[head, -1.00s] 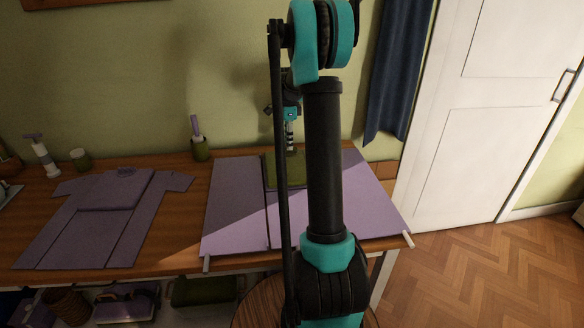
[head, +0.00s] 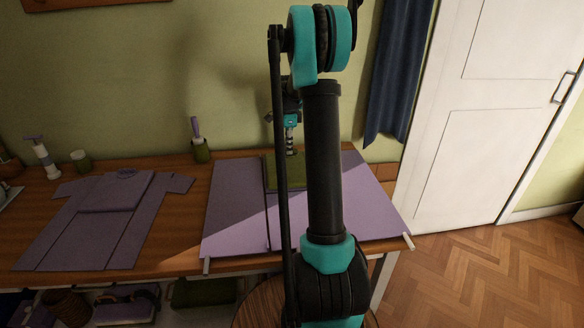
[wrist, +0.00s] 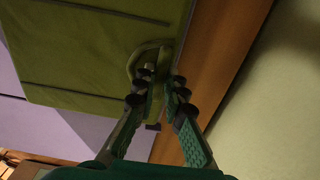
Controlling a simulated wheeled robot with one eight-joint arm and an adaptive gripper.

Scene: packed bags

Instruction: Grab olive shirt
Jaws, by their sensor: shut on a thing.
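The olive shirt (head: 297,172) lies folded on the purple folding board (head: 350,205), largely hidden behind my arm in the head view. In the wrist view the olive shirt (wrist: 100,45) fills the upper left, with its rounded collar near the fingertips. My gripper (wrist: 160,84) is shut on the shirt at the collar edge. In the head view my gripper (head: 290,150) is low over the far edge of the board, and its fingertips are hard to make out.
A purple shirt (head: 118,205) lies spread on the wooden table (head: 180,262) to the left. A green cup with a purple-handled tool (head: 200,150) and a white bottle (head: 42,158) stand near the wall. A white door (head: 470,110) and open floor are at right.

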